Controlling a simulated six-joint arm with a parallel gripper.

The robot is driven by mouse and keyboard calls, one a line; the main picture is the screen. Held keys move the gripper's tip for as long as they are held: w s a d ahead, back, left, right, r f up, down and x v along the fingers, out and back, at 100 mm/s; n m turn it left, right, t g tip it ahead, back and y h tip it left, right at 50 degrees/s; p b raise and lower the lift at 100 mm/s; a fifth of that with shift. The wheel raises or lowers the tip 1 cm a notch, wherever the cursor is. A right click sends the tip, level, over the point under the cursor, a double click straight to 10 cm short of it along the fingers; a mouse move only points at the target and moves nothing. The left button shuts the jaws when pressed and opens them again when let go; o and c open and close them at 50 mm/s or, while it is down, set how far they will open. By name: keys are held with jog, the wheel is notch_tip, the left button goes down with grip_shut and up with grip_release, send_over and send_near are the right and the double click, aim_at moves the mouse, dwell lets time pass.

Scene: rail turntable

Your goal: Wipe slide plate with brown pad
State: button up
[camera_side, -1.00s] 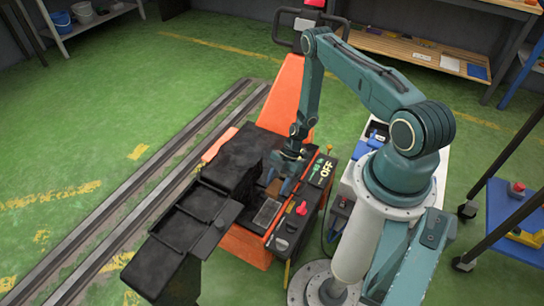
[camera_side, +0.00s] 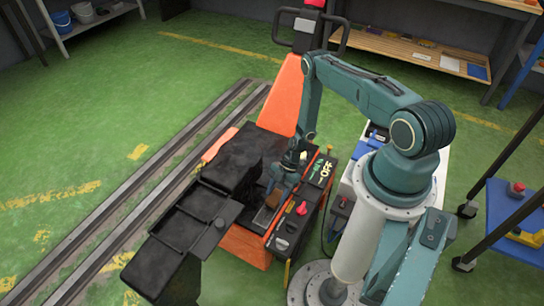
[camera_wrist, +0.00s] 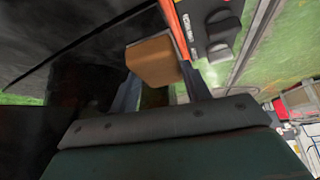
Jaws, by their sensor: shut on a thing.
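The brown pad (camera_wrist: 152,60) is a small block held between the two fingers of my gripper (camera_wrist: 160,82) in the wrist view. In the side view the pad (camera_side: 273,198) shows just below my gripper (camera_side: 279,187), which points down over the cart's deck. The slide plate (camera_side: 263,216) looks like a small grey rectangle on that deck, beside the control panel. The pad is at the plate's far end and covers part of it. I cannot tell whether the pad touches the plate.
A black trough-like part (camera_side: 200,205) stands close on the left. The control panel (camera_side: 308,195) with a red knob (camera_side: 302,208) and an OFF label is close on the right. An orange upright (camera_side: 287,95) rises behind. Rails (camera_side: 150,180) run along the green floor at left.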

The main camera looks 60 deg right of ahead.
notch_tip(320, 180, down, 2)
jog(key=shift+f, duration=0.1)
jog(key=shift+a, duration=0.4)
jog(key=shift+c, duration=0.8)
jog(key=shift+a+f, duration=0.1)
jog(key=shift+a, duration=5.5)
jog(key=shift+d, duration=6)
jog(key=shift+c, duration=0.2)
jog(key=shift+a, duration=6.15)
jog(key=shift+d, duration=6.1)
jog(key=shift+a, duration=5.9)
notch_tip(320, 180, up, 8)
